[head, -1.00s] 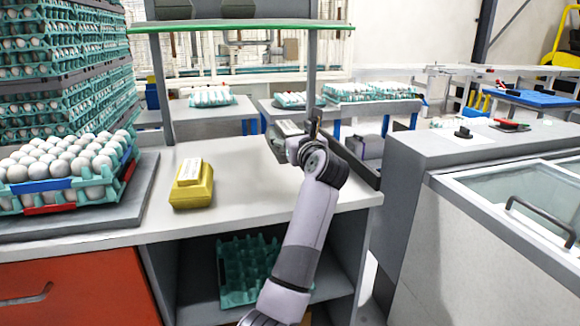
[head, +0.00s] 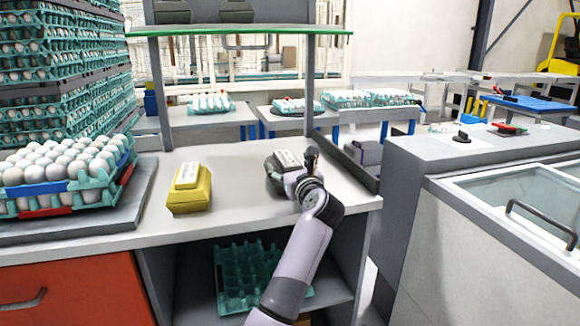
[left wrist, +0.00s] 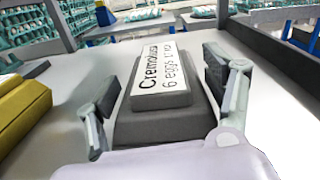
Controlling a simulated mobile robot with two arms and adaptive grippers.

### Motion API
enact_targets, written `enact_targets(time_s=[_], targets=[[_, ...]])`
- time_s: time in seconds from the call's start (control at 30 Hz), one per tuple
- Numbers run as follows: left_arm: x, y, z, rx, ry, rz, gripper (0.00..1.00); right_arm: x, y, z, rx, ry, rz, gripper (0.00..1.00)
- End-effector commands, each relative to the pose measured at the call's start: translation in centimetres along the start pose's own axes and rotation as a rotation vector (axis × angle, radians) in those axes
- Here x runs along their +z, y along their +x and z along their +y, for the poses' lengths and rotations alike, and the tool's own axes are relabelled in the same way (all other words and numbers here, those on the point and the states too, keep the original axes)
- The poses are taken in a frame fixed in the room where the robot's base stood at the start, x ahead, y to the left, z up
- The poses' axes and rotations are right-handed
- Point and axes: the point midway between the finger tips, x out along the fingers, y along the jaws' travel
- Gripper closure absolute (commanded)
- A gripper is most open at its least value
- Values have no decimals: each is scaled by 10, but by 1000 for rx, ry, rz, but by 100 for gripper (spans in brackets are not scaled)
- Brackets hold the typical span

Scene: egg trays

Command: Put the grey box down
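The grey egg box (head: 287,160), with a white label on its lid, sits upright on the light worktop (head: 245,200), right of the yellow box. In the left wrist view the grey box (left wrist: 165,105) lies between the fingers of my left gripper (left wrist: 165,95). Strips of worktop show between the fingers and the lid, so the gripper looks open around the box. In the head view my left gripper (head: 298,170) is at the box's right side and partly hides it. My right gripper is not in view.
A yellow box (head: 190,190) stands to the left on the worktop. Stacked egg trays (head: 62,190) fill the far left. A post (head: 310,95) rises at the worktop's back, under a green-edged shelf (head: 240,30). A grey machine (head: 440,160) stands to the right.

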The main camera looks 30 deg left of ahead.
Motion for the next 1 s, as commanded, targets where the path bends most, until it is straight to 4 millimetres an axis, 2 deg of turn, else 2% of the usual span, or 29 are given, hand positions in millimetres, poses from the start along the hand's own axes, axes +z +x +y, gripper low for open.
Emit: enact_targets(time_s=[0.17, 0.47, 0.57, 0.67, 1.0], targets=[[0, 0, 0, 0, 0, 0, 11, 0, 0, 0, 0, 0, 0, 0], [0, -1, 0, -1, -1, 0, 11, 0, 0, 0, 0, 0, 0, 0], [0, -6, -1, -2, -1, 1, 11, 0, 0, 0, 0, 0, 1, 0], [0, -20, -2, -4, -3, 1, 11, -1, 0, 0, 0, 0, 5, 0], [0, -91, 0, -2, -3, 3, 11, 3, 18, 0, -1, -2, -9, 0]])
